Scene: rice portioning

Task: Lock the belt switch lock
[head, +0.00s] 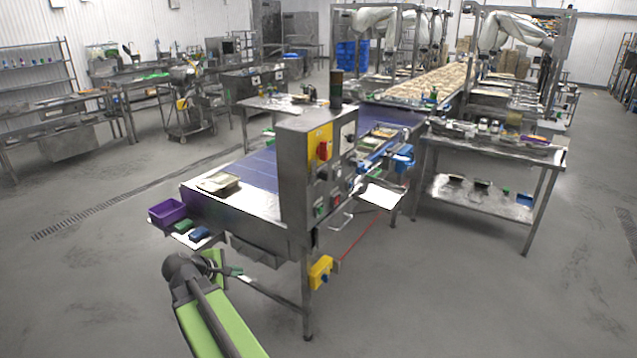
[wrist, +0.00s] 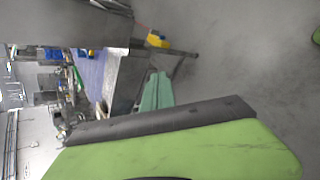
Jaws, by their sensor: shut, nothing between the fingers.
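The belt's control cabinet (head: 292,180) is a grey steel box at the near end of the blue conveyor. A yellow plate with a red switch handle (head: 323,150) sits high on its face. I cannot make out a separate lock on it, nor whether it is locked. My gripper (head: 238,273) is shut and empty, low in front of the conveyor's near end, well below and left of the switch and apart from it. Its teal fingers (wrist: 157,90) show in the wrist view, turned sideways, with the conveyor beyond.
A yellow box (head: 320,272) with a red cord hangs on the conveyor leg, right of my gripper. A purple bin (head: 167,213) stands on a side shelf. A steel side table (head: 490,150) stands at right. The floor in front is clear.

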